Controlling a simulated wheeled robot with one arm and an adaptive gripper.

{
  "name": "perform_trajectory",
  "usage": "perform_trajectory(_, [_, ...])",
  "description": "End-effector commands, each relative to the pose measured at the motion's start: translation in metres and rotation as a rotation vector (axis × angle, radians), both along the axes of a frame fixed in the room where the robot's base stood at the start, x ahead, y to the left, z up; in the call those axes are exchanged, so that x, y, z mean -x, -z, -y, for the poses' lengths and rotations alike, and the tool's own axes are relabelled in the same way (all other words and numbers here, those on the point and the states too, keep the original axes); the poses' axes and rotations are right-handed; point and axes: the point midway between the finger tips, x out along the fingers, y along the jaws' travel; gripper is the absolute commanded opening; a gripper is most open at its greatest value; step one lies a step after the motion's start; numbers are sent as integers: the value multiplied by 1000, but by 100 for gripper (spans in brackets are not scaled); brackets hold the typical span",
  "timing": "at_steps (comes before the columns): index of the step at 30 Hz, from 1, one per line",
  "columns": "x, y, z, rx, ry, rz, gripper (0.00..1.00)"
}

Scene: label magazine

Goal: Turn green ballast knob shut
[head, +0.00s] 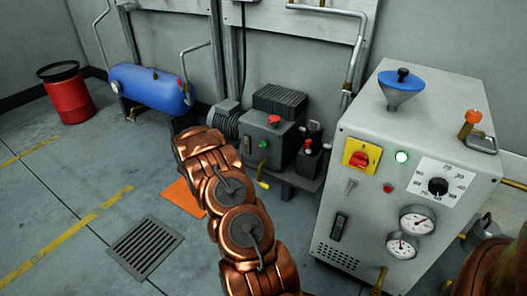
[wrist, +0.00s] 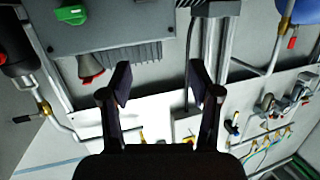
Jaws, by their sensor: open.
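A small green knob (head: 263,144) sits on the front of a dark grey motor box (head: 251,150) in the head view. It also shows in the wrist view as a green knob (wrist: 72,13) at the upper left, cut by the top edge. My gripper (wrist: 159,80) is open with nothing between its fingers. The green knob lies up and left of the fingertips in the wrist view, apart from them.
A red mushroom knob (head: 273,119) is on the box near the green one; a red knob also shows in the wrist view (wrist: 90,68). A grey control cabinet (head: 374,150) stands right. A blue tank (head: 150,87) and red bin (head: 68,95) stand left.

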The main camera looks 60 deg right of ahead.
Motion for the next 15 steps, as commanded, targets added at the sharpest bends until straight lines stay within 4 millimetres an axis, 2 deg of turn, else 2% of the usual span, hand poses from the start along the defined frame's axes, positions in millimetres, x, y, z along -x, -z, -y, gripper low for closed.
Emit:
perform_trajectory(1, [15, 23, 12, 29, 46, -3, 62])
perform_trajectory(5, [50, 48, 34, 106, 150, -9, 62])
perform_trajectory(9, [77, 63, 46, 160, 224, -18, 62])
perform_trajectory(15, [91, 69, 55, 191, 264, -21, 62])
